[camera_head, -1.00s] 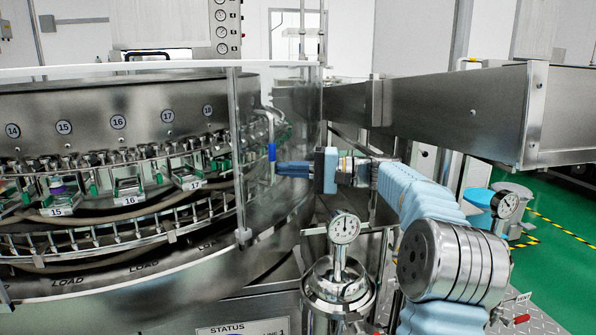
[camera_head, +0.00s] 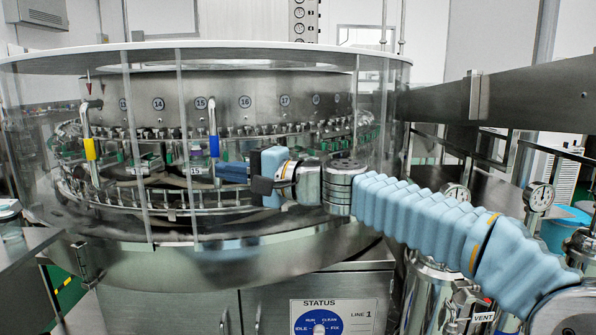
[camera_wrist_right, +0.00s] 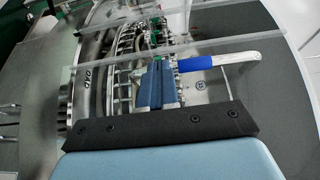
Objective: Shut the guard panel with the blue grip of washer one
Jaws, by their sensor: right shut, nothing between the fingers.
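The clear curved guard panel (camera_head: 290,90) of the washer has a metal handle with a blue grip (camera_head: 214,147), which also shows in the right wrist view (camera_wrist_right: 195,63). Its left upright edge is close to a second panel edge on the left, with a narrow strip between them. A handle with a yellow grip (camera_head: 90,149) is further left. My right gripper (camera_head: 222,172) is shut and empty, its dark blue fingers (camera_wrist_right: 158,85) beside the handle just below the blue grip. I cannot tell whether they touch it. My left gripper is not in view.
The washer's ring of numbered stations (camera_head: 245,102) shows behind the clear panels. A status plate (camera_head: 337,316) is on the base cabinet. A metal rail (camera_head: 530,95) runs at upper right.

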